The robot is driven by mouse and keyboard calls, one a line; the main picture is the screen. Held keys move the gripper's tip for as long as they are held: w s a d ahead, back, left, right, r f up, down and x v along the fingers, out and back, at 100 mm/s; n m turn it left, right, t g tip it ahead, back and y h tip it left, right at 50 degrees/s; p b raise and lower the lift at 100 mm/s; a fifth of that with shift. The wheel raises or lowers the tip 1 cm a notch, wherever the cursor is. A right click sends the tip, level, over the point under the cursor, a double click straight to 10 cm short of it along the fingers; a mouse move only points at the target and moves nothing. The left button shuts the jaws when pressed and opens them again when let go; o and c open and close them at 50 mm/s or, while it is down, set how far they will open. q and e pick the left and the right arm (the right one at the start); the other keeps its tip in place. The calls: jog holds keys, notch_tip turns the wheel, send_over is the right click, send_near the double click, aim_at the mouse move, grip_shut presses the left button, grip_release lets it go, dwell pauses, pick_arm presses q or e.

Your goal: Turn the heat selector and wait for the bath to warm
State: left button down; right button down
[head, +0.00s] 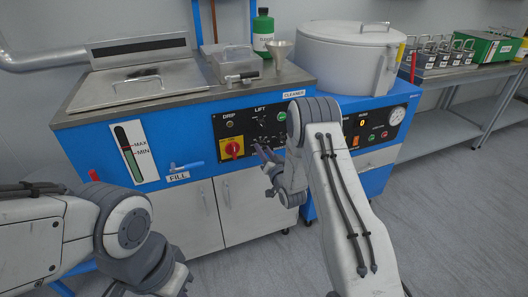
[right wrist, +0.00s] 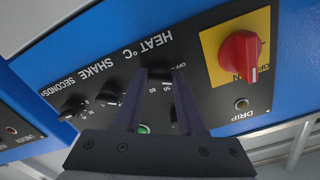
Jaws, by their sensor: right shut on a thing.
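My right gripper (head: 264,154) is at the black control panel (head: 242,131) on the front of the blue machine. In the right wrist view its two fingers (right wrist: 160,75) are shut on the heat selector (right wrist: 160,86), under the upside-down label HEAT °C. The fingers hide most of this dark knob, so its exact setting cannot be read. OFF and a few numbers show around it. A green lamp (right wrist: 143,128) shows between the fingers. The bath (head: 137,84) has its metal lid on. My left arm is at the lower left of the head view; its gripper is out of the frame.
A red switch on a yellow plate (right wrist: 238,57) and the SHAKE (right wrist: 111,92) and SECONDS (right wrist: 72,105) knobs are close to the fingers. A blue fill valve handle (head: 187,167) sticks out lower left. A bottle (head: 263,31) and funnel (head: 279,52) stand on top.

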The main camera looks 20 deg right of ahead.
jog(key=shift+m, duration=1.6)
jog(key=c, duration=0.5)
grip_release()
jog(key=s, duration=1)
jog(key=shift+s+d, duration=0.2)
jog(key=shift+s, duration=0.05)
